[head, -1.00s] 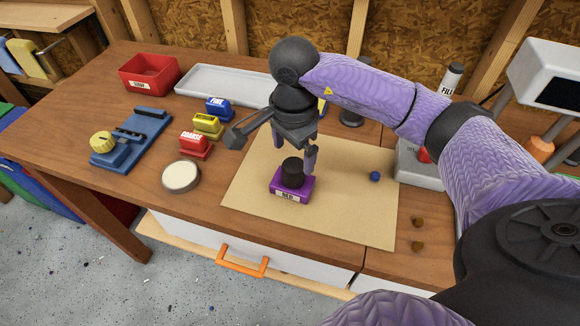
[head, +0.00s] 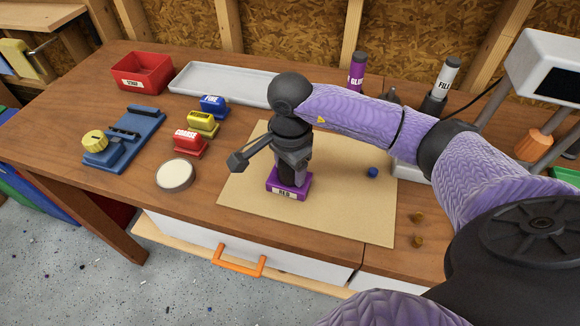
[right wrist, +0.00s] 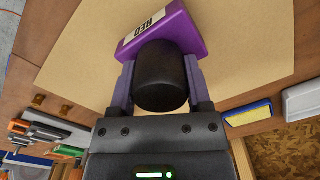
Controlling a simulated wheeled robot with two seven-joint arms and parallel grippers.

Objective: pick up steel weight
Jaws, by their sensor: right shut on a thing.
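The steel weight is a dark, short cylinder (right wrist: 160,78) on a purple base labelled RED (head: 289,187). The base rests on the tan mat. My right gripper (head: 291,175) points down over the base and is shut on the dark cylinder. In the right wrist view the two fingers stand on either side of the cylinder, and the purple base (right wrist: 190,28) shows beyond it. In the head view the gripper hides most of the cylinder. My left gripper is not in view.
The tan mat (head: 340,215) has a blue ball (head: 373,172) on it. Red, yellow and blue labelled blocks (head: 203,124) and a round pale-topped tin (head: 175,175) stand to the left. A red bin (head: 142,72) and grey tray (head: 222,82) are behind. Two brass bits (head: 417,241) lie at right.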

